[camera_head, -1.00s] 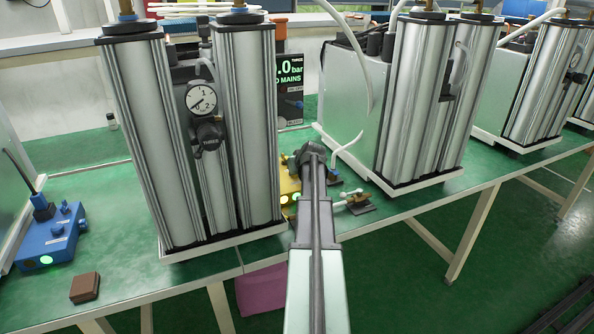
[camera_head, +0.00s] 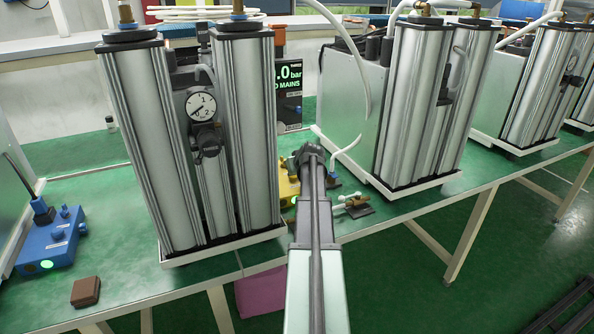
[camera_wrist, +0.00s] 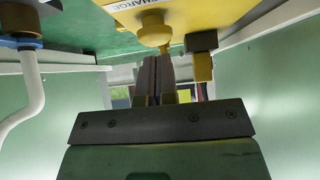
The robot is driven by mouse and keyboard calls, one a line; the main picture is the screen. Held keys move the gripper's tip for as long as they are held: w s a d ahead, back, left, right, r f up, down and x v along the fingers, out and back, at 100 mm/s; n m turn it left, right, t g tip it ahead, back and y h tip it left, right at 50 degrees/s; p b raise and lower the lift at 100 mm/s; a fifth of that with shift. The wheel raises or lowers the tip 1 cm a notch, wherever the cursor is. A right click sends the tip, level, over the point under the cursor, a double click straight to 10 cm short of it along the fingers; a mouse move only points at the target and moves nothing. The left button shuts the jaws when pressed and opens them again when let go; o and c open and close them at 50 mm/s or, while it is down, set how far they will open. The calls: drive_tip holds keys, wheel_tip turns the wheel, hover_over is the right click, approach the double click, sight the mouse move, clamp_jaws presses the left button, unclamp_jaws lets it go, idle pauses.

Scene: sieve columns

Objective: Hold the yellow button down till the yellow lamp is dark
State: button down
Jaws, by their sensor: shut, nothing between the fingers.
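The yellow box (camera_head: 288,191) is in the head view, partly hidden between the near column pair and my arm. In the wrist view the box (camera_wrist: 200,12) is at the top, with a label ending in "CHARGE". Its round yellow button (camera_wrist: 153,30) stands out from it. My gripper (camera_wrist: 154,60) is shut and empty. Its fingertips are just below the button in the picture; I cannot tell whether they touch it. The head view hides the fingertips behind my wrist. I make out no lit yellow lamp now.
The near column pair (camera_head: 246,130) with a gauge (camera_head: 200,105) stands left of my arm. Another pair (camera_head: 430,100) stands right. A small valve (camera_head: 355,205) lies right of my wrist. A blue box (camera_head: 50,240) with a lit green lamp and a brown block (camera_head: 85,292) are at left.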

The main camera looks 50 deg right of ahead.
drive_tip(key=p+v, duration=1.3)
drive_tip(key=v, duration=0.8)
drive_tip(key=shift+w, duration=0.2)
